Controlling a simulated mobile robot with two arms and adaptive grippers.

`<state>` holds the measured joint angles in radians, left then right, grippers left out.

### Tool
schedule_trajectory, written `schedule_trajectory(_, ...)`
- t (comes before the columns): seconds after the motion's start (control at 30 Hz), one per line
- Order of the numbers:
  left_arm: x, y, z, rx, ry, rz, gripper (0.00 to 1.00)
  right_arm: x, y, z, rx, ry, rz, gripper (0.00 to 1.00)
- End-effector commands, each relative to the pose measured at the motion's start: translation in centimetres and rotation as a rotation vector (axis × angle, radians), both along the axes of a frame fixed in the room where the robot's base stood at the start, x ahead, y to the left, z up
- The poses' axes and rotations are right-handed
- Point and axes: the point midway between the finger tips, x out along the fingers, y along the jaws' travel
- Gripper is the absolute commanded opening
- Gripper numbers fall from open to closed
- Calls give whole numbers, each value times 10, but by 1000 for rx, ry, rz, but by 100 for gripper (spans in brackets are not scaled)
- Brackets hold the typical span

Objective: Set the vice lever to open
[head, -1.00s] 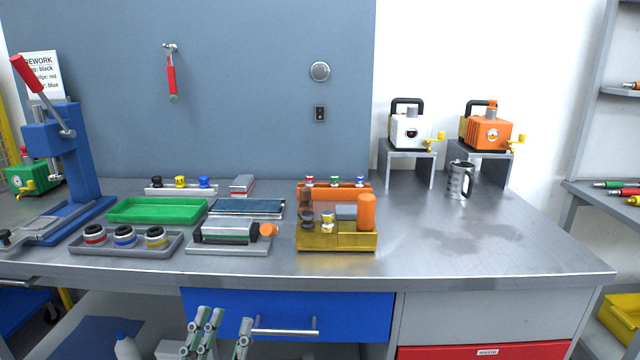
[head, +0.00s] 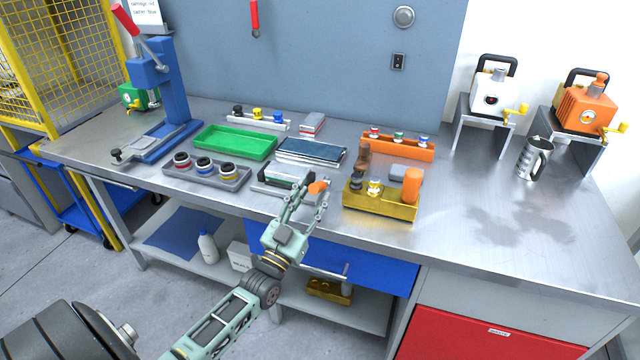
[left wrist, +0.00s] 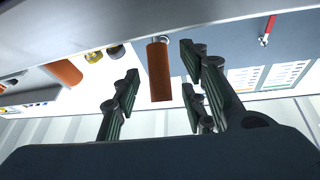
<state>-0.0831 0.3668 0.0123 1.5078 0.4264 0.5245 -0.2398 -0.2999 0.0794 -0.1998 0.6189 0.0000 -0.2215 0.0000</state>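The vice (head: 278,186) is a grey block with dark and pale green parts, near the front edge of the bench. Its lever shows an orange handle (head: 318,187) at the right end. My left gripper (head: 304,196) is in front of the vice, with its fingers close to the orange handle and partly overlapping the vice. In the left wrist view its fingers are spread apart, and an orange handle (left wrist: 158,70) shows beyond and between them. I cannot tell whether they touch it. My right gripper is not in view.
A golden tray (head: 378,207) with an orange cylinder (head: 411,186) stands just right of the vice. A dark blue-topped tray (head: 311,151) lies behind it, and a grey tray with jars (head: 230,184) lies left. The bench's right front is clear.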

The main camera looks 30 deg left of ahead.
Motion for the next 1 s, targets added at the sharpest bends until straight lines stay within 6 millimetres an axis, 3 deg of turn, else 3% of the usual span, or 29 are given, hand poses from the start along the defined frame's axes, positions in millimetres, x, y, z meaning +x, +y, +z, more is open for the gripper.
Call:
schedule_trajectory(0.2,24,1,11,1,-1,-1,39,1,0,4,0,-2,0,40)
schedule_trajectory(0.53,28,1,12,1,0,-1,39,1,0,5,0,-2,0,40)
schedule_trajectory(1.0,27,1,12,0,-1,-1,0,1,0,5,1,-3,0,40)
